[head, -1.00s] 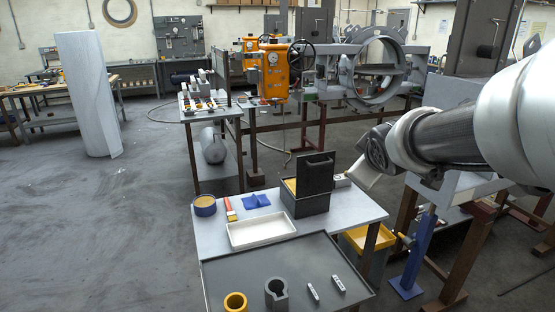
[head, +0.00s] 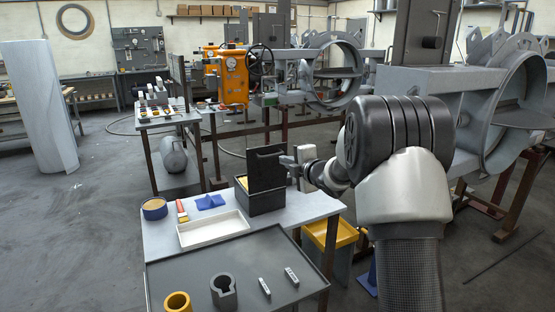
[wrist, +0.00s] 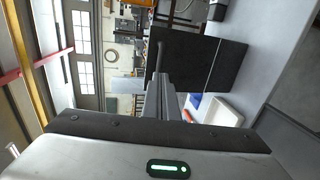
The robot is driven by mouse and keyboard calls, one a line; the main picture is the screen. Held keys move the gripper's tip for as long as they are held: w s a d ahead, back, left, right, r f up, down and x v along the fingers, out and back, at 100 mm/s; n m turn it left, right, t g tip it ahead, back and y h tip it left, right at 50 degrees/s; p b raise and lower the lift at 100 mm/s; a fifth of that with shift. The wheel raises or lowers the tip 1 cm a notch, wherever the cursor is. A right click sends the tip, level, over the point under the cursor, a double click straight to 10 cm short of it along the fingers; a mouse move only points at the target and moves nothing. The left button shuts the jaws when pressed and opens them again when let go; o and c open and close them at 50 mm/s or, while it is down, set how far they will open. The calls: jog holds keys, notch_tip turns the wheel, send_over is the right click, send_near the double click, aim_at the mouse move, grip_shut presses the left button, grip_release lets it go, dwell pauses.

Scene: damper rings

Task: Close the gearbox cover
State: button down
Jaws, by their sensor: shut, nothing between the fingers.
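The gearbox is a dark box (head: 266,203) on the light table, seen in the head view. Its black cover (head: 266,174) stands upright, open, with a bar handle near its top edge. A yellowish inside shows at the box's left. In the wrist view the cover (wrist: 215,62) is a large dark panel just beyond the fingers. My gripper (head: 284,159) is shut and empty, at the right side of the cover near its upper edge. The closed fingers (wrist: 161,75) also show in the wrist view. I cannot tell whether they touch the cover.
A white tray (head: 212,229), blue cloth (head: 210,201), brush (head: 181,210) and blue tin (head: 154,208) lie left of the box. A yellow bin (head: 331,235) stands below right.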

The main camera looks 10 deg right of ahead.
aim_at(273, 156)
jog(key=x, duration=0.6)
jog(key=shift+w, duration=0.15)
jog(key=shift+p, duration=0.3)
